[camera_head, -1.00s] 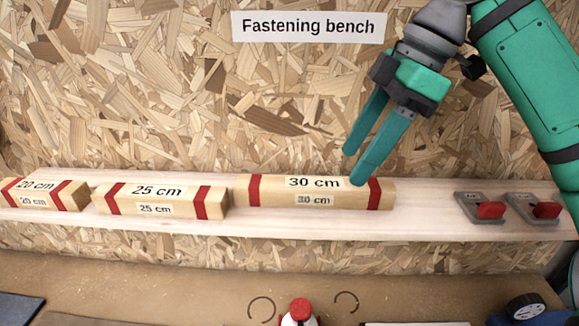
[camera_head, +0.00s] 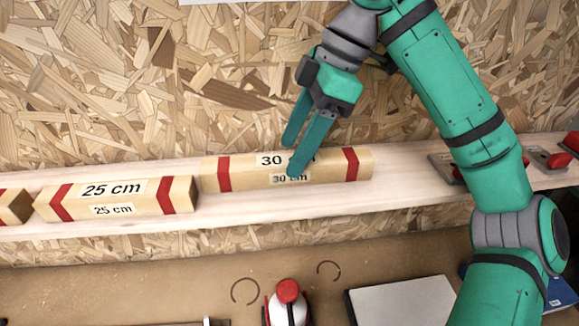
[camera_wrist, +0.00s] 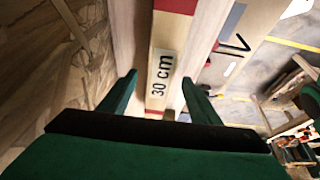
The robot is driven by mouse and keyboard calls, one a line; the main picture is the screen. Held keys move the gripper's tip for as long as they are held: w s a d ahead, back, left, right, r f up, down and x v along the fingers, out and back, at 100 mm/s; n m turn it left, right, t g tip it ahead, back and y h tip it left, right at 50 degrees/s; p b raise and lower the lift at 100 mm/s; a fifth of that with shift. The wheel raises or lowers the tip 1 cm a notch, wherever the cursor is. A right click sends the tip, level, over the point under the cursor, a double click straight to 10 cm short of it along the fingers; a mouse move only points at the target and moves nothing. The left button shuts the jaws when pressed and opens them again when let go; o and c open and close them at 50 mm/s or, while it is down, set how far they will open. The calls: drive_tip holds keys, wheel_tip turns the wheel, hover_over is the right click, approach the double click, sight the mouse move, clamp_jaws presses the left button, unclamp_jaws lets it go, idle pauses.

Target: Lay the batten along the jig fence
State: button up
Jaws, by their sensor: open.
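The 30 cm batten (camera_head: 240,175) is a pale wooden bar with red bands near both ends, lying on a wooden shelf (camera_head: 320,201). My gripper (camera_head: 292,160) is over its middle, and one finger hides part of the label. In the wrist view the batten (camera_wrist: 163,90) runs between my two open fingers (camera_wrist: 158,95), which stand apart from it on either side. The 25 cm batten (camera_head: 152,197) lies to its left on the same shelf. The jig fence cannot be made out for certain.
Another batten (camera_head: 12,207) is cut off at the left edge. Red-handled clamps (camera_head: 553,158) sit on the shelf at right, partly behind my arm. A chipboard wall (camera_head: 130,80) stands behind the shelf.

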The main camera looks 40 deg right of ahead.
sight(289, 158)
drive_tip(key=shift+x, duration=1.95)
drive_tip(key=shift+s+d, duration=0.1)
drive_tip(key=shift+d, duration=0.05)
clamp_jaws()
drive_tip(key=shift+r, duration=0.1)
drive_tip(key=shift+d+r, duration=0.1)
drive_tip(key=shift+r, duration=0.05)
wheel_tip(289, 158, up, 18)
drive_tip(key=shift+f, duration=0.2)
